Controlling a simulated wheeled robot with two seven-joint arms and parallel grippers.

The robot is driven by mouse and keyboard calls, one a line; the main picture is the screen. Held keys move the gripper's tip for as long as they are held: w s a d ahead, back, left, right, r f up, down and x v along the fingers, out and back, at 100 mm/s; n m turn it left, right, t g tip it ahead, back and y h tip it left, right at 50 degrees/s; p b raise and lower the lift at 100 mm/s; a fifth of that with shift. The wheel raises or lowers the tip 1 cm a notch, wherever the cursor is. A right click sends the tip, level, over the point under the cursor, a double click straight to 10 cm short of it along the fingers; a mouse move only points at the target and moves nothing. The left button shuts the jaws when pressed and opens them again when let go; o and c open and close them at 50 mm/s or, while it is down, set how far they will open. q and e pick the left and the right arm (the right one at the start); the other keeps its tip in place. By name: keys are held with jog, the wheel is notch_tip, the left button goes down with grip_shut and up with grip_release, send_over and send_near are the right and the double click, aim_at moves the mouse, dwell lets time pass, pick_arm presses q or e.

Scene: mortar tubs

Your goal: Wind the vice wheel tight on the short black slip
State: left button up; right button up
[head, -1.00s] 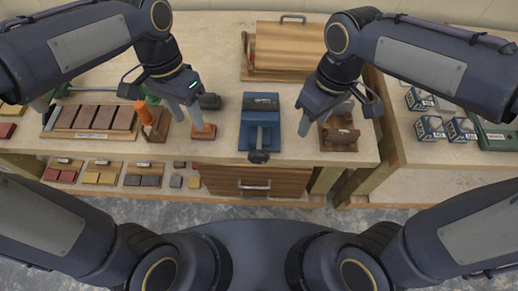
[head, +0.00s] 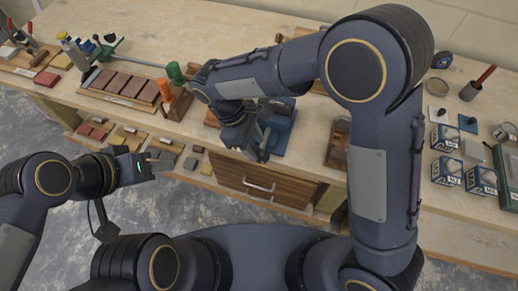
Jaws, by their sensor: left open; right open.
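The blue vice (head: 285,108) stands at the front of the bench top, partly covered by my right arm and gripper. Its wheel is hidden or cannot be made out. My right gripper (head: 262,150) is open, in front of the vice in the picture; I cannot tell whether it touches it. My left gripper (head: 168,161) is open, low on the left, in front of the lower shelf. Dark grey slips (head: 167,145) lie on a small tray just behind its fingers. I cannot tell which slip is the short black one, or whether the vice holds anything.
The lower shelf also holds red slips (head: 95,130), yellow slips (head: 128,138) and several small loose pieces (head: 190,163). A brown block rack (head: 125,87) and an orange-handled tool (head: 165,90) are on the bench. Blue-white boxes (head: 446,170) stand right. A drawer (head: 262,184) is below.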

aim_at(258, 150)
jog(key=shift+x, duration=1.8)
grip_shut()
